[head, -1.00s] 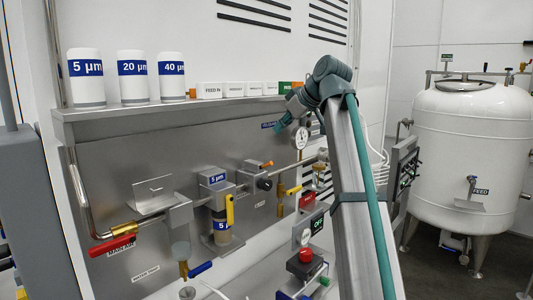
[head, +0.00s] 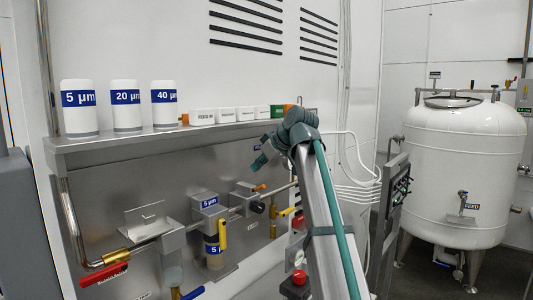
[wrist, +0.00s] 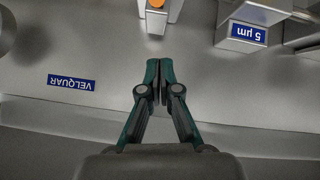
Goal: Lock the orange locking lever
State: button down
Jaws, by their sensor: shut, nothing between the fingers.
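A small orange lever (head: 260,187) sits on the fitting right of the 5 µm filter unit in the head view. Its exact angle is too small to tell there. In the wrist view an orange part (wrist: 175,9) is cut off by the top edge, beside a pale block (wrist: 156,19); I cannot tell for certain that it is the same lever. My gripper (head: 259,163) is in front of the steel panel, a little above the lever in the picture. In the wrist view its teal fingers (wrist: 160,68) are shut and empty, apart from the orange part.
The 5 µm filter unit (head: 209,215) has a yellow handle (head: 222,233); its label shows in the wrist view (wrist: 248,33). A red handle (head: 104,275) is at lower left. White bottles (head: 80,105) line the shelf (head: 150,135) above. A white tank (head: 465,160) stands right.

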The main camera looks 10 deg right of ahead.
aim_at(259, 188)
jog(key=shift+d+f+p, duration=0.25)
jog(key=shift+f+p, duration=0.2)
jog(key=shift+f, duration=0.7)
jog(key=shift+d+f+p, duration=0.25)
jog(key=shift+f+p, duration=0.15)
jog(key=shift+f, duration=0.7)
